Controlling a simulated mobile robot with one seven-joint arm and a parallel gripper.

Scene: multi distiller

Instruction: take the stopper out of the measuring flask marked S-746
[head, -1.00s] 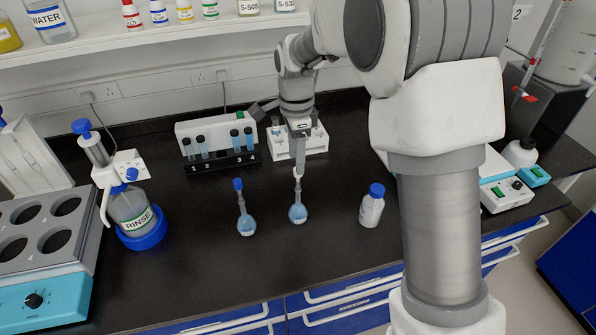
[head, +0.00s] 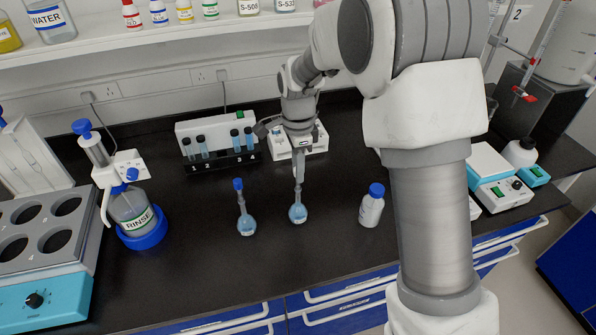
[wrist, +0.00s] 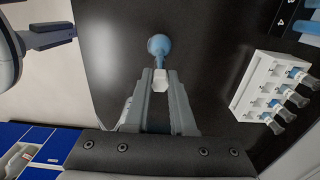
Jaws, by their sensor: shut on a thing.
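A measuring flask with a round blue-filled bulb (head: 298,213) stands upright in the middle of the black bench; its bulb also shows in the wrist view (wrist: 159,45). My gripper (head: 299,182) is above it, at the top of its neck. In the wrist view my gripper (wrist: 160,75) is shut on a white stopper (wrist: 160,84), in line with the bulb. I cannot tell whether the stopper is seated in the neck. A second flask (head: 246,225) with a blue stopper stands to the left. The flask labels are too small to read.
A blue-capped white bottle (head: 371,206) stands to the right. Behind are a numbered tube rack (head: 222,158) and a white rack (head: 315,142). The bench front is clear.

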